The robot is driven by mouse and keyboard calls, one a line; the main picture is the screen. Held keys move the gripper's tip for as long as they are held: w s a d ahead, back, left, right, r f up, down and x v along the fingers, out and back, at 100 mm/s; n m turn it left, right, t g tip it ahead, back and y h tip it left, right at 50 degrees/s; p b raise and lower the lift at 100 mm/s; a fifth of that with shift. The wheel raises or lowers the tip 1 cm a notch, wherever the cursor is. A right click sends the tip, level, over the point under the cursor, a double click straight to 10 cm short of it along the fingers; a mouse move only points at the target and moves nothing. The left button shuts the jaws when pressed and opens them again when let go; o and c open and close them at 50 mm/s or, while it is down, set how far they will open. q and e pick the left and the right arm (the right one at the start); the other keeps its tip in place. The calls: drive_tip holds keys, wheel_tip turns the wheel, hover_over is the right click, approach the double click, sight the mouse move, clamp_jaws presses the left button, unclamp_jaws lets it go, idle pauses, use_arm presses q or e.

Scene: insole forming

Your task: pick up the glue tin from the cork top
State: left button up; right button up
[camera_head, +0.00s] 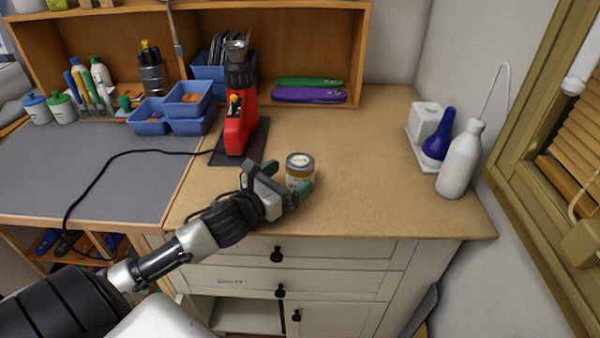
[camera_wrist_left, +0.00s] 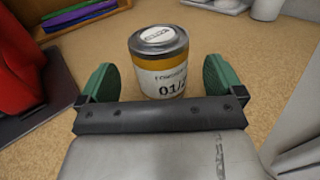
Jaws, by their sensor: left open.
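The glue tin (camera_head: 299,167) is a small upright can with a metal lid, an amber band and a white label. It stands on the cork top (camera_head: 350,190) near its front edge. My left gripper (camera_head: 288,181) is open beside the tin in the head view, with its green fingertips on either side of it. In the left wrist view the tin (camera_wrist_left: 159,62) stands just ahead, between the two open fingertips (camera_wrist_left: 160,82). I see gaps between the tin and both fingers. My right gripper is not in view.
A red machine (camera_head: 240,115) stands on a dark mat left of the tin, with a black cable. White bottles and a blue bottle (camera_head: 438,137) stand at the right. Purple and green items (camera_head: 308,95) lie at the back. The cork top right of the tin is clear.

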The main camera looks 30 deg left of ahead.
use_arm(q)
drive_tip(key=w, duration=0.4)
drive_tip(key=shift+w+d+p, duration=0.1)
drive_tip(key=shift+d+p, duration=0.2)
drive_tip(key=shift+d, duration=0.05)
drive_tip(key=shift+r, duration=0.1)
drive_tip(key=c, duration=1.1)
